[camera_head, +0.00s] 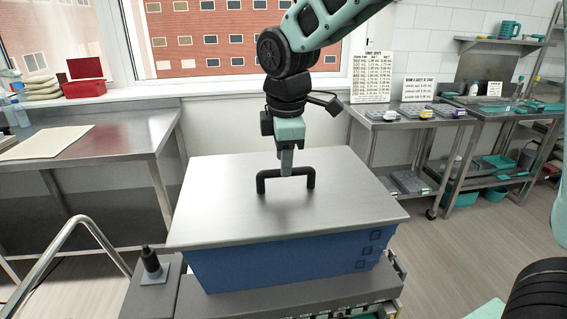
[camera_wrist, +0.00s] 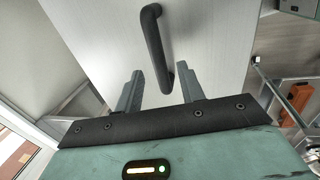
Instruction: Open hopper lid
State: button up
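The hopper lid (camera_head: 225,210) is a flat grey metal plate lying level and closed on the blue hopper (camera_head: 280,265). A black bar handle (camera_head: 265,178) stands up from the middle of the lid. My gripper (camera_head: 286,172) points down at the handle from above, with its fingers at the bar. In the wrist view the handle (camera_wrist: 152,35) runs between the two grey fingers of my gripper (camera_wrist: 160,70). The fingers stand apart, one each side of the bar, with a visible gap on the left. The hopper's inside is hidden by the lid.
A black knob (camera_head: 150,263) stands on the machine's front left corner. A steel table (camera_head: 110,135) is at the left, and shelved steel benches (camera_head: 420,120) are at the right. A bent metal rail (camera_head: 75,225) is at the lower left. The space above the lid is clear except for my arm.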

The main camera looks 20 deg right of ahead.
jog(key=shift+w+f, duration=0.25)
jog(key=shift+f, duration=0.85)
grip_shut()
jog(key=shift+r, duration=0.1)
